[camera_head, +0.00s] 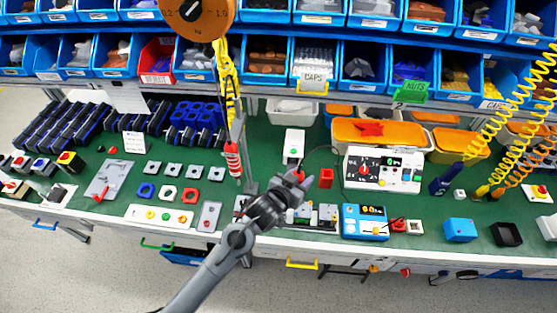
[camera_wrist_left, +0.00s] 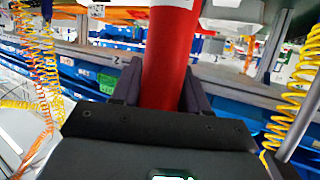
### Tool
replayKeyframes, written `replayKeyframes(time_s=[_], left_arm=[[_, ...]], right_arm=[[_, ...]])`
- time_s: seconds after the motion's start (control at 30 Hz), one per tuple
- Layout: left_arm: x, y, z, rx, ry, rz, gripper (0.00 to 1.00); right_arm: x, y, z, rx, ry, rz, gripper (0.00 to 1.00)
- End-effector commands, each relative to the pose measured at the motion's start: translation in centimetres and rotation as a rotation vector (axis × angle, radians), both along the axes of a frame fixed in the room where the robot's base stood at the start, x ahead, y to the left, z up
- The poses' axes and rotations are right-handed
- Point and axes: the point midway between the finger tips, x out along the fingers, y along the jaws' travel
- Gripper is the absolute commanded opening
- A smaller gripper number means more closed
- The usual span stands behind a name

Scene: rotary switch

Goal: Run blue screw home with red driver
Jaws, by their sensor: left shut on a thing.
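My left gripper (camera_head: 297,183) is over the middle of the green bench, its arm coming up from below. In the left wrist view its dark fingers (camera_wrist_left: 163,92) are closed on both sides of a thick red cylinder, which I take as the red driver (camera_wrist_left: 170,55). A pale label shows near its top. The driver's tip is not seen in either view. In the head view the gripper mostly hides what it holds. I cannot pick out the blue screw. My right gripper is not in view.
A red block (camera_head: 326,178) stands just right of the gripper. A white device with dials (camera_head: 383,168) and a blue meter (camera_head: 365,222) stand further right. A red-striped tool (camera_head: 232,158) hangs on a yellow coil to the left. Blue bins line the back.

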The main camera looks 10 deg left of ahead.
Motion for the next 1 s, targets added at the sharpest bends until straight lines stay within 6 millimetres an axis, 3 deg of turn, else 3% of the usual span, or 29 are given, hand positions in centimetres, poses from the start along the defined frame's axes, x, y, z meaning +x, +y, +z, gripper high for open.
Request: replayKeyframes(time_s=[0.03, 0.1, 0.3, 1.0], left_arm=[[-0.3, -0.6, 1.3, -0.003, -0.003, -0.008, 0.0], [-0.6, -1.0, 1.6, -0.003, -0.003, -0.014, 0.0], [-0.9, -1.3, 1.7, -0.002, -0.002, -0.017, 0.0], [-0.9, -1.2, -2.8, -0.001, -0.004, -0.016, 0.0]], right_arm=[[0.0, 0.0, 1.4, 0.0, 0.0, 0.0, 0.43], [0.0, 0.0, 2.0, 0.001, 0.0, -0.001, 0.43], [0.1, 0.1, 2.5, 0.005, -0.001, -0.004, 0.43], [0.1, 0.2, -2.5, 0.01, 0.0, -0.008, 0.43]])
